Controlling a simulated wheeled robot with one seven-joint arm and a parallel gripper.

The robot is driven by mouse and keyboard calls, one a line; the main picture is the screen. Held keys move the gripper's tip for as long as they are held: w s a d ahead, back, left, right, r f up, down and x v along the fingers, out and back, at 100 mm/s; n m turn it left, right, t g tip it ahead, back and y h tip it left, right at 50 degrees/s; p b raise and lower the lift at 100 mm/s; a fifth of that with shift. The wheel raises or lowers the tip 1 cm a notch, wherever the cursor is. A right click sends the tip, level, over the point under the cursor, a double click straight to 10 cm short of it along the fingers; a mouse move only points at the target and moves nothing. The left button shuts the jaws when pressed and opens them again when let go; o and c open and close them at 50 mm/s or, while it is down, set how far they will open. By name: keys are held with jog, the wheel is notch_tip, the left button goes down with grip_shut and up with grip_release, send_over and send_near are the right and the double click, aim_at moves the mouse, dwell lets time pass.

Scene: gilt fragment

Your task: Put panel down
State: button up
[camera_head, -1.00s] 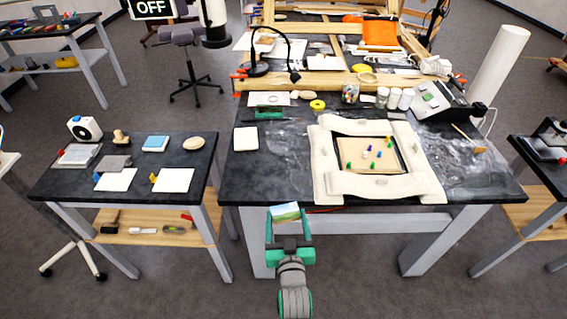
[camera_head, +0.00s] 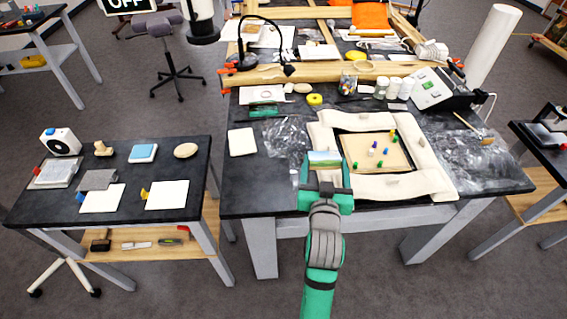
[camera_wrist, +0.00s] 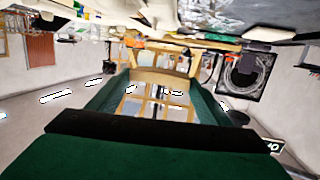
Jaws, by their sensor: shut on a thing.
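The panel (camera_head: 325,158), a small board with a green and blue landscape picture, is held up in my gripper (camera_head: 326,175). My gripper is shut on its lower edge, at the front edge of the main dark table (camera_head: 262,190). In the picture the panel overlaps the left inner side of the white padded frame (camera_head: 400,187); I cannot tell how high above it. Inside this frame lies a tan board (camera_head: 368,160) with several coloured pegs. In the wrist view the green fingers (camera_wrist: 158,95) show, but the panel's face cannot be made out.
A white square pad (camera_head: 242,142) and crumpled clear film (camera_head: 285,137) lie left of the padded frame. A side table (camera_head: 125,185) at left holds pads and small tools.

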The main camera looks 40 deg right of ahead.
jog(key=shift+a, duration=0.15)
jog(key=shift+w+a+f, duration=0.1)
send_over(286, 174)
jog(key=f, duration=0.8)
jog(key=shift+s+f, duration=0.3)
jog(key=shift+s, duration=0.1)
jog(key=shift+w+f, duration=0.2)
jog(key=shift+f, duration=0.1)
jog(key=shift+w+f, duration=0.15)
jog(key=shift+f, duration=0.7)
jog(key=shift+w+f, duration=0.15)
jog(key=shift+f, duration=0.65)
jog(key=shift+f, duration=0.15)
jog(key=o, duration=1)
jog(key=shift+o, duration=0.2)
